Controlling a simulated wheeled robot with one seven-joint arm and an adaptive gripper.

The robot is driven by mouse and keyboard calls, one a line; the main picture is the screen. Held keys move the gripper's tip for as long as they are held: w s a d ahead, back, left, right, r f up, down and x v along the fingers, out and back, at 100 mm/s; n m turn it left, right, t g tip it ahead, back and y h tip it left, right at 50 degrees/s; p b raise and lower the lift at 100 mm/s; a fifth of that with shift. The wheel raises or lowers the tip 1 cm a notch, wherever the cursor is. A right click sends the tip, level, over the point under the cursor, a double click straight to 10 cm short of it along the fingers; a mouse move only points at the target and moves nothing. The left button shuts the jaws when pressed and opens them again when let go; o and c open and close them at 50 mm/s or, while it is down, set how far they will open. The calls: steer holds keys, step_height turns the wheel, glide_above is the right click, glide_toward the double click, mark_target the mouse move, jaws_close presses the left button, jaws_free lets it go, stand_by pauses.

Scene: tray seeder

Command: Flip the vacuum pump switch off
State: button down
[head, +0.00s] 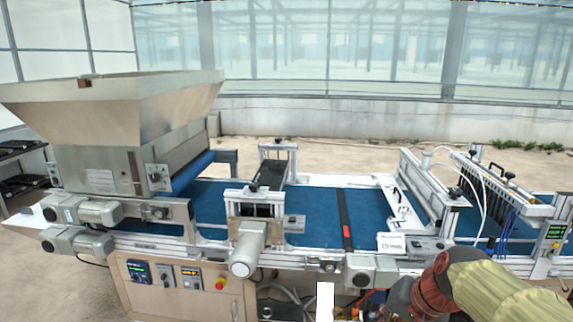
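No switch in the head view can be read as the vacuum pump switch. The wooden front panel (180,301) below the belt carries a control unit with a lit display (139,272), a small switch plate (166,275), a second switch plate (190,278) and a red emergency stop button on yellow (221,283). Their labels and switch positions are too small to read. My arm, with a yellow-green sleeve and a red-brown joint, enters at the lower right. My gripper's fingers do not show.
The seeder's blue belt (318,213) runs across the view under a large metal hopper (120,110). A grey motor (246,252) juts out in front. Cables and hoses lie under the frame near my arm. Another display (555,231) is at far right. Floor is open at lower left.

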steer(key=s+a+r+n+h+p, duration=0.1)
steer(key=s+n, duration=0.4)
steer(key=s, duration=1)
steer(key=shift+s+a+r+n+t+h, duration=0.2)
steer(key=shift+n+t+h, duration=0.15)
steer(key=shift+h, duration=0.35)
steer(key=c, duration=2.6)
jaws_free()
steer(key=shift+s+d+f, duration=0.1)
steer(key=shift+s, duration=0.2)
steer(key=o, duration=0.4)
